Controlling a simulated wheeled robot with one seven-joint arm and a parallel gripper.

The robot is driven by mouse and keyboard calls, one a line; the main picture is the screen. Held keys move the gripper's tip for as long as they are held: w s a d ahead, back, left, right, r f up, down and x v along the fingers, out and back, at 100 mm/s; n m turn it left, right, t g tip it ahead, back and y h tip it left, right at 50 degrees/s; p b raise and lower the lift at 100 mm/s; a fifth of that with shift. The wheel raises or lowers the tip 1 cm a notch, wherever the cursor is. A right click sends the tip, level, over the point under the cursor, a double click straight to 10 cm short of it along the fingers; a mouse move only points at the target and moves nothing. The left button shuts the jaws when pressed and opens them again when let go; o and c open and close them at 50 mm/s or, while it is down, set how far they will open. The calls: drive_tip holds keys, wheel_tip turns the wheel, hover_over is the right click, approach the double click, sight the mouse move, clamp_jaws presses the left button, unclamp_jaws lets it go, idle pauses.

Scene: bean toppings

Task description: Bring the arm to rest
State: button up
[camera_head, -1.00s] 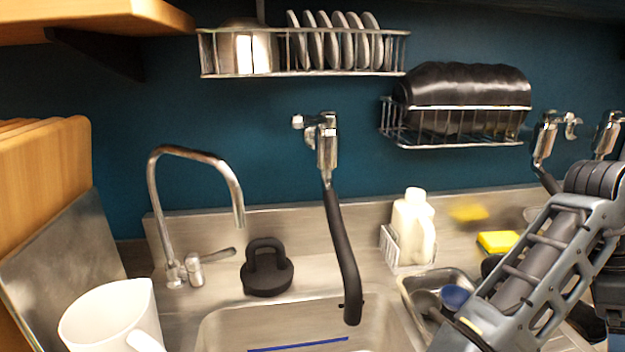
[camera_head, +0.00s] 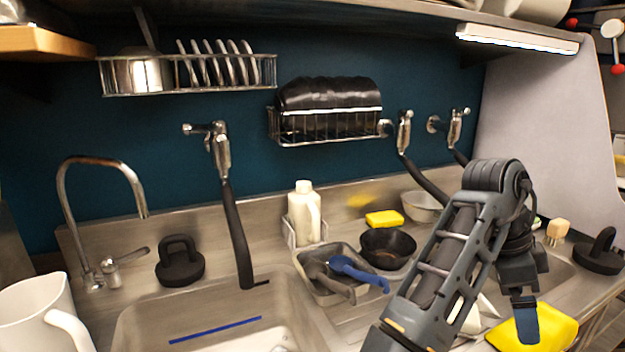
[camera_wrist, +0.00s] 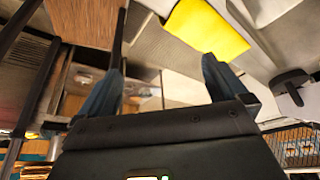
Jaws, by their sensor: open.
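My arm (camera_head: 450,265) rises from the lower middle of the head view, bends at an elbow and hangs down at the right. My gripper (camera_head: 525,322) points down in front of a yellow cloth-like piece at the counter's front. In the wrist view my gripper (camera_wrist: 163,80) has its two blue-grey fingers wide apart with nothing between them. The yellow piece (camera_wrist: 205,28) lies beyond the right finger there; I cannot tell its distance from the fingertip.
A white jug (camera_head: 38,318) is at far left. A black handled object (camera_head: 600,250) is at right.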

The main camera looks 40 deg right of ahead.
drive_tip(key=d+r+n+t+h, duration=0.3)
drive_tip(key=d+n+h, duration=0.7)
drive_tip(key=h, duration=0.1)
drive_tip(key=w+a+f+n+t+y, duration=0.1)
drive_tip(key=a+f+n+t, duration=0.2)
drive_tip(key=a+n, duration=0.3)
drive_tip(key=w+a+f+n+t+y, duration=0.1)
drive_tip(key=a+f+n+t+y, duration=0.1)
drive_tip(key=a+n+t, duration=0.4)
drive_tip(key=w+a+f+n+t+y, duration=0.1)
drive_tip(key=a+f+n+t+y, duration=0.1)
drive_tip(key=a+f+n+t, duration=0.2)
drive_tip(key=shift+w+a+f+n+t, duration=0.15)
drive_tip(key=shift+a+n+t, duration=0.25)
drive_tip(key=shift+a+n, duration=0.5)
drive_tip(key=s+a+n+t+y, duration=0.1)
drive_tip(key=s+a+y, duration=0.3)
drive_tip(key=s+a, duration=0.4)
drive_tip(key=s+a+t+y, duration=0.1)
drive_tip(key=s+a+y, duration=0.3)
drive_tip(key=s+a, duration=0.5)
drive_tip(key=a, duration=0.4)
drive_tip(key=shift+s+a+r+n, duration=0.25)
drive_tip(key=shift+a+r+n, duration=0.15)
